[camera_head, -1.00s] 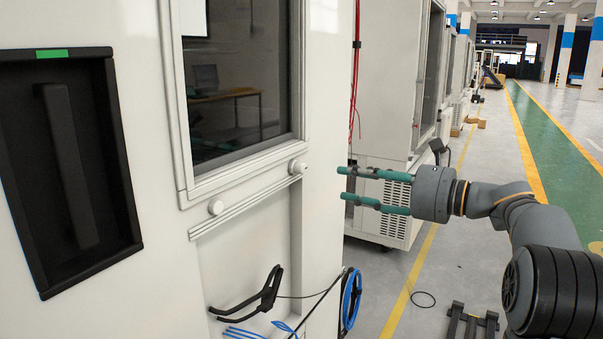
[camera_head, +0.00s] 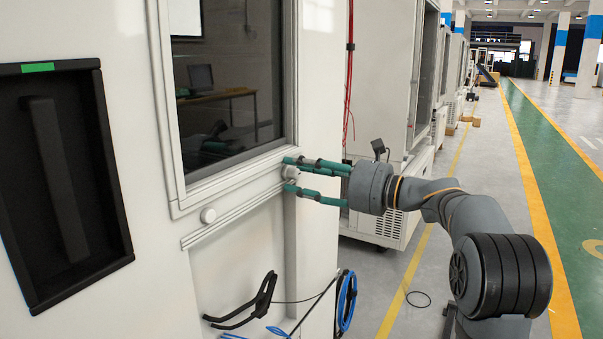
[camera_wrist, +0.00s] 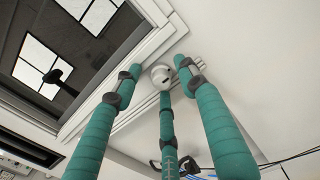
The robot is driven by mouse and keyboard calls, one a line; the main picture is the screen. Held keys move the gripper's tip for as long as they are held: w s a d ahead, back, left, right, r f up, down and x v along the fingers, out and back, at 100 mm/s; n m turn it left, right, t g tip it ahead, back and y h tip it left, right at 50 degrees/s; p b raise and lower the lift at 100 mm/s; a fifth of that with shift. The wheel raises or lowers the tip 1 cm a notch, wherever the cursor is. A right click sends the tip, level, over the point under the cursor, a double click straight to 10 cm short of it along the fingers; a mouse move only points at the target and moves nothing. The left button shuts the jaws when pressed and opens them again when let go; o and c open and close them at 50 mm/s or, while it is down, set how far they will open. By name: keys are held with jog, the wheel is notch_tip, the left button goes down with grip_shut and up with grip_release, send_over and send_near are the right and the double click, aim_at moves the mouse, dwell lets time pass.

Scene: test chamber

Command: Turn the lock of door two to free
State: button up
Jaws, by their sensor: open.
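A round white lock knob (camera_head: 291,172) sits on the rail under the window of the white chamber, at its right end. It also shows in the wrist view (camera_wrist: 160,74), with a small dark mark on its face. My gripper (camera_head: 288,175) has its teal fingers open around this knob, one above and one below in the head view. In the wrist view three fingers (camera_wrist: 158,82) spread about it, and contact cannot be told. No door number is readable.
A black recessed handle panel (camera_head: 65,180) with a green label is at the left. A black bracket (camera_head: 250,303) and a blue cable coil (camera_head: 347,302) are below the rail. The green floor lane (camera_head: 550,150) at the right is clear.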

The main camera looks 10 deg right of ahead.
jog(key=c, duration=0.3)
jog(key=shift+r, duration=0.1)
grip_shut()
